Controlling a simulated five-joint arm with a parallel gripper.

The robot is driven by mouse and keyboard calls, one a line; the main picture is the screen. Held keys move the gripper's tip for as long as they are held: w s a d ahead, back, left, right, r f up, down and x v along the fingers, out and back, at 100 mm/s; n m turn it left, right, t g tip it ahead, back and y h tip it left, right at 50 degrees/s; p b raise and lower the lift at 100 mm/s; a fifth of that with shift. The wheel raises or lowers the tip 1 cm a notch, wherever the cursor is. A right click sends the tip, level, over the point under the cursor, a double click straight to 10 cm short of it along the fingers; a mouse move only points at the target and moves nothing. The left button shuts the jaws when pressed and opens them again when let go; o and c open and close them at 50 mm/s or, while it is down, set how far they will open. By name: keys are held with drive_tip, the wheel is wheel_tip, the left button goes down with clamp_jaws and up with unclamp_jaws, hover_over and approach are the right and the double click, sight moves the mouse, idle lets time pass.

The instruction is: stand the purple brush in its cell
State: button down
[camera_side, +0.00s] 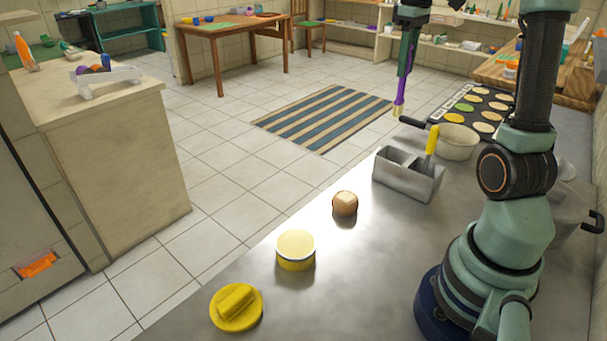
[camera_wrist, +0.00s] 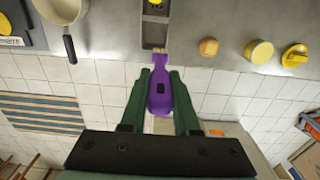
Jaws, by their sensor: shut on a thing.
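My gripper (camera_side: 406,70) is shut on the purple brush (camera_side: 400,93), which hangs upright with its pale bristle end down. In the wrist view the purple brush (camera_wrist: 160,98) lies between my two green fingers (camera_wrist: 161,78). The grey metal holder (camera_side: 408,184) stands on the counter, lower and nearer the side camera than the brush. A yellow brush (camera_side: 432,139) stands in its right-hand part; the left part looks empty. The wrist view shows the holder (camera_wrist: 154,20) just above the bristle end; the brush looks apart from it. The cell floors are hidden.
A pot (camera_side: 455,143) with a dark handle stands close behind the holder. A dark tray (camera_side: 470,112) of round pieces lies beyond it. A bread roll (camera_side: 345,203), a yellow tin (camera_side: 296,250) and a yellow lidded thing (camera_side: 236,307) stand along the counter's front.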

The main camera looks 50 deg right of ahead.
wheel_tip(320, 180, down, 19)
drive_tip(key=d, duration=0.1)
drive_tip(key=shift+s+d, duration=0.4)
drive_tip(key=shift+s, duration=0.05)
idle(0.3)
drive_tip(key=shift+f, duration=0.2)
drive_tip(key=c, duration=0.7)
unclamp_jaws()
drive_tip(key=shift+o, duration=0.2)
drive_tip(key=shift+r, duration=0.1)
